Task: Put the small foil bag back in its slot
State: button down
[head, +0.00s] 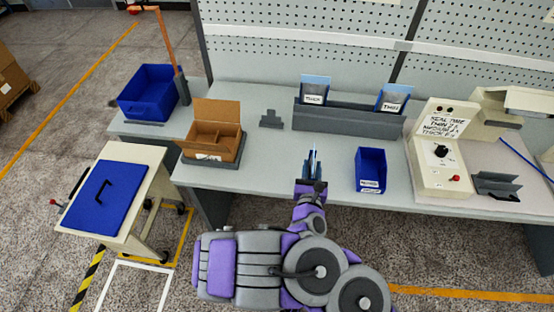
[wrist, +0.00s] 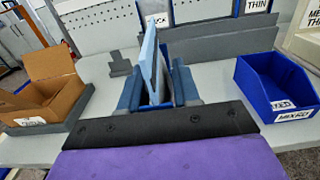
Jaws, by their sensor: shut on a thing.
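My gripper (head: 311,168) is shut on a thin, pale blue bag, the small foil bag (wrist: 150,62), seen nearly edge-on. The bag stands upright and slightly tilted between the fingers, above the bench in front of the grey slotted rack (head: 345,123). It is apart from the rack in the head view. The rack also shows behind the bag in the wrist view (wrist: 225,45). A bag labelled THICK (head: 313,91) stands at the rack's left end and one labelled THIN (head: 393,98) at its right end. The rack's middle stretch shows no bag. The held bag's face is hidden.
A blue bin labelled MIXED (head: 370,166) stands right of my gripper. An open cardboard box (head: 213,135) is at left, with a small grey stand (head: 271,119) behind. A beige sealing machine (head: 438,150) is at right. Bare bench lies between gripper and rack.

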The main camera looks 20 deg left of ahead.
jog(key=shift+w+f+b, duration=0.25)
jog(key=shift+w+b, duration=0.1)
jog(key=shift+b, duration=0.85)
jog(key=w+a+f+b, duration=0.2)
jog(key=w+a+b, duration=0.1)
jog(key=a, duration=0.4)
jog(key=w+a+f+b, duration=0.2)
jog(key=w+a+b, duration=0.2)
jog(key=a+b, duration=0.2)
jog(key=shift+a+f, duration=0.3)
jog(key=shift+a, duration=0.2)
jog(key=c, duration=1)
grip_release()
jog(key=shift+a, duration=0.1)
jog(key=shift+o, duration=1)
jog(key=shift+d, duration=0.25)
jog(key=shift+s, duration=0.15)
